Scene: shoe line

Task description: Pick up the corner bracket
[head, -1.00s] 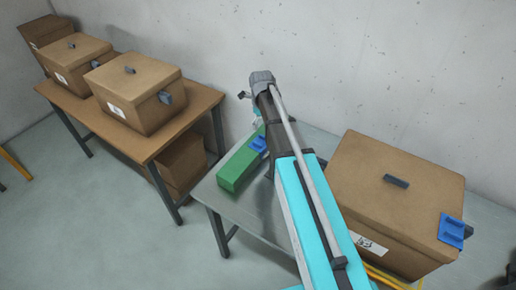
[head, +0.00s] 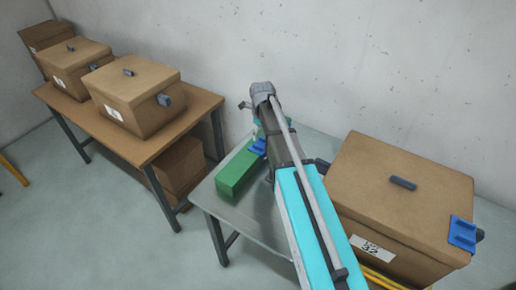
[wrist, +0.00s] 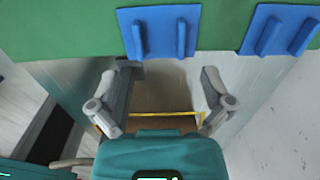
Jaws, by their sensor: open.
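A blue bracket with two upright ribs (wrist: 158,30) is on a long green block (wrist: 60,30) in the wrist view. A second blue bracket (wrist: 280,30) is on the same block, further right. In the head view, the green block (head: 235,178) lies on the grey table with one blue bracket (head: 257,147) showing, partly beside my arm. My gripper (wrist: 168,75) is open and empty. Its two fingers point toward the first bracket, apart from it. In the head view the fingers are mostly hidden by my arm.
A large brown carton (head: 400,195) stands on the right, with another blue bracket (head: 461,235) at its corner. A brown table (head: 165,140) at the left holds several cartons. A concrete wall is close behind the grey table (head: 240,212).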

